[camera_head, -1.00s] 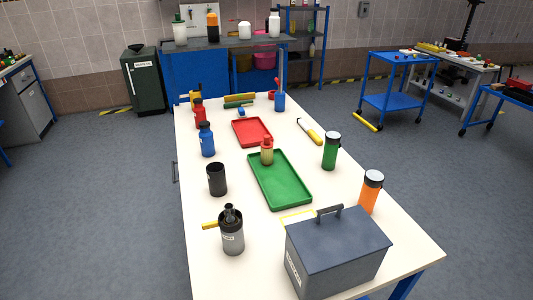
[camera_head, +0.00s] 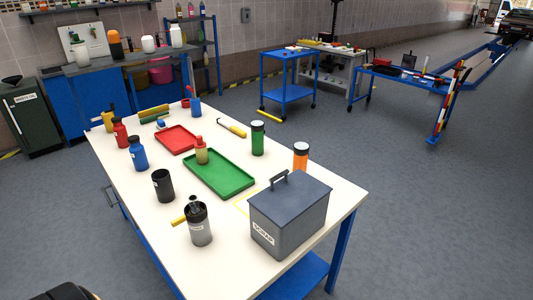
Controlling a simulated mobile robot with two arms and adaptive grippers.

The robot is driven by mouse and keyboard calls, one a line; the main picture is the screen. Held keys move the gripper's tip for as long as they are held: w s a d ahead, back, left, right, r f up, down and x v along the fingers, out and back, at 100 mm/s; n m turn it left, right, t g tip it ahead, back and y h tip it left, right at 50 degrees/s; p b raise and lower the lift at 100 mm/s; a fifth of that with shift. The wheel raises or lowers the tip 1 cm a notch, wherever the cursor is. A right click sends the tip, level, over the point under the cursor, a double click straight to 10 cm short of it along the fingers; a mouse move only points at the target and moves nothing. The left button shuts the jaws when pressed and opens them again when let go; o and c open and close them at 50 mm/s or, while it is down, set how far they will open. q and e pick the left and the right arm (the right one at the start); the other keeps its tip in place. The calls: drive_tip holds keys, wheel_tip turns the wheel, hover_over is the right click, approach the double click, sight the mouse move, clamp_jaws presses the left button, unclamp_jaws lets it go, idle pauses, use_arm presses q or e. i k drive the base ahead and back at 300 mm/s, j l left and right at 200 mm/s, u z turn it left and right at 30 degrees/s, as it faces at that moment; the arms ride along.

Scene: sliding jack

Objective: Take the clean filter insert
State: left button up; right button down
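I cannot tell for sure which thing is the clean filter insert. A black open-topped cup (camera_head: 162,186) stands left of the tray. A grey canister with a dark top (camera_head: 200,226) stands at the near side, with a yellow bar beside it. Neither of my grippers shows in the head view.
A grey lidded box marked SCRAP (camera_head: 288,213) stands at the table's near right. Blue (camera_head: 138,155), red (camera_head: 120,133), green (camera_head: 257,139) and orange (camera_head: 300,157) bottles stand around the trays. A red tray (camera_head: 177,141) lies farther back. The floor right of the table is open.

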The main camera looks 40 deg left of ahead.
sight(201, 150)
drive_tip(key=k+j+z, duration=0.1)
drive_tip(key=z, duration=0.35)
drive_tip(key=k+j+z, duration=0.15)
drive_tip(key=z, duration=0.25)
drive_tip(key=k+j+z, duration=0.1)
drive_tip(key=z, duration=0.35)
drive_tip(key=k+z, duration=0.2)
drive_tip(key=z, duration=0.25)
drive_tip(key=k+z, duration=0.15)
drive_tip(key=z, duration=0.25)
drive_tip(key=k+j+z, duration=0.2)
drive_tip(key=k+z, duration=0.2)
drive_tip(key=k, duration=0.25)
drive_tip(key=k+z, duration=0.4)
drive_tip(key=k, duration=0.25)
